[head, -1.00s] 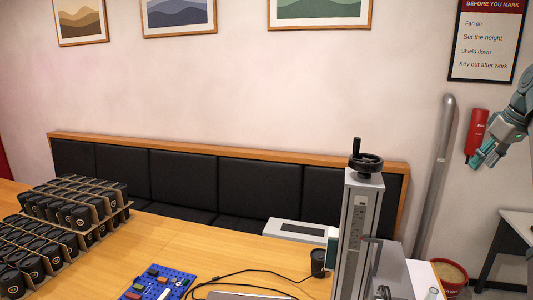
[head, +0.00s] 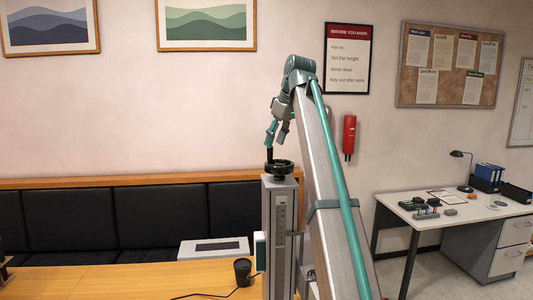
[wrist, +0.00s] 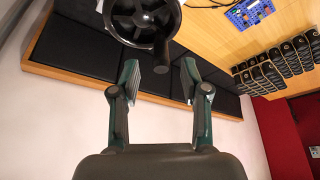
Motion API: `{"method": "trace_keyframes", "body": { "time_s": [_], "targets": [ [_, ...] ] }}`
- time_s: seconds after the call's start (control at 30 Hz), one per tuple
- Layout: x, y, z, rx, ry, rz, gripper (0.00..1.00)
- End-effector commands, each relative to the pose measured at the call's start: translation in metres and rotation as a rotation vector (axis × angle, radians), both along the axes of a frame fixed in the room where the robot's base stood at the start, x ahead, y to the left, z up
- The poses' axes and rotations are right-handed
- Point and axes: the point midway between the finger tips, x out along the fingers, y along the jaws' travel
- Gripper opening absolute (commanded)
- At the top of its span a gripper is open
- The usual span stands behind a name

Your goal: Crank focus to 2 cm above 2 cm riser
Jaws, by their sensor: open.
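The marker's grey column (head: 280,235) stands upright on the table, with a scale plate on its front whose marks are too small to read. A black handwheel (head: 279,167) with an upright crank handle (head: 269,154) tops it. My gripper (head: 277,133) is open just above the handle, fingers pointing down. In the wrist view the wheel (wrist: 143,20) is at the top, and the handle (wrist: 161,55) shows between and just beyond my open fingertips (wrist: 160,80). I cannot tell whether they touch it. The riser cannot be made out.
A black cup (head: 242,271) and a pale box (head: 213,248) stand left of the column. A black padded bench (head: 145,222) runs behind the table. Black cups in racks (wrist: 280,65) and a blue board (wrist: 249,12) show in the wrist view.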

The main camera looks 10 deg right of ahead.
Motion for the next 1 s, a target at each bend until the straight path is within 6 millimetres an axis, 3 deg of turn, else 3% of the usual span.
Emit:
{"method": "trace_keyframes", "body": {
  "time_s": [0.3, 0.77, 1.0],
  "targets": [
    [0.013, 0.011, -0.041, 0.000, 0.000, 0.001, 0.46],
    [0.017, 0.014, -0.052, 0.000, -0.001, 0.001, 0.46],
    [0.017, 0.014, -0.052, 0.000, -0.001, 0.001, 0.06]
  ]
}}
